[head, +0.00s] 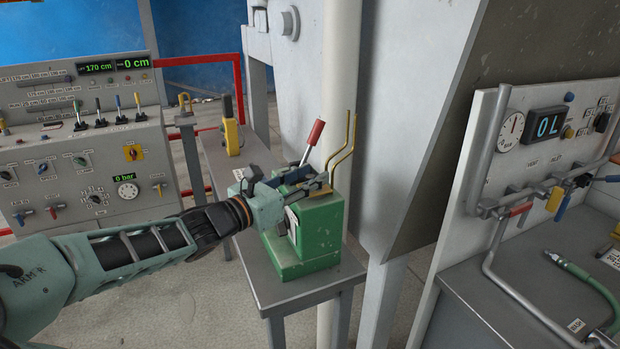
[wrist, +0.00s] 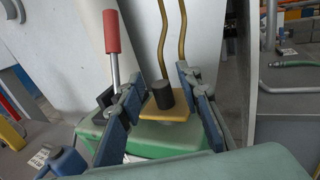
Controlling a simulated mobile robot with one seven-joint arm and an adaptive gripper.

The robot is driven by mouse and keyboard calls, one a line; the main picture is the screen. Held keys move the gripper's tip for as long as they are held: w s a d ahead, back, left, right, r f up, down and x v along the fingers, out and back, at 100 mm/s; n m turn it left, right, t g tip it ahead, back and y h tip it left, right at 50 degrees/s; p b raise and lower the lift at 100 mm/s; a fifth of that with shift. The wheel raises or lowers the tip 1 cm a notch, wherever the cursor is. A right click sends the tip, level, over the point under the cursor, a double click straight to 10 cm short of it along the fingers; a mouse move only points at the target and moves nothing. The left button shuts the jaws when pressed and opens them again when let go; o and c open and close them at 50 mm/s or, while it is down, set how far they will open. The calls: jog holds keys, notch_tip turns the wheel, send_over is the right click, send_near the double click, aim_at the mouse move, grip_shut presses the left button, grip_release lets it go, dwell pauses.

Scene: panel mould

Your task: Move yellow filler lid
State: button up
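The yellow filler lid (wrist: 165,115), a flat plate with a black round knob (wrist: 163,95), sits on top of the green box (head: 321,232). In the head view the lid is mostly hidden by my gripper (head: 312,178). In the wrist view my gripper (wrist: 160,82) is open, its blue-grey fingers standing apart to the left and right of the lid and knob. A gap shows between knob and fingers. Whether either finger touches the lid's edge, I cannot tell.
A red-handled lever (head: 315,133) and bent brass pipes (head: 346,150) rise close to my gripper. The green box stands on a grey stand (head: 258,283) beside a white column (head: 340,80). A yellow device (head: 231,135) stands behind. Control panels flank both sides.

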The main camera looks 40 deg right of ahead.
jog(key=shift+d, duration=0.25)
grip_shut()
jog(key=shift+r, duration=0.1)
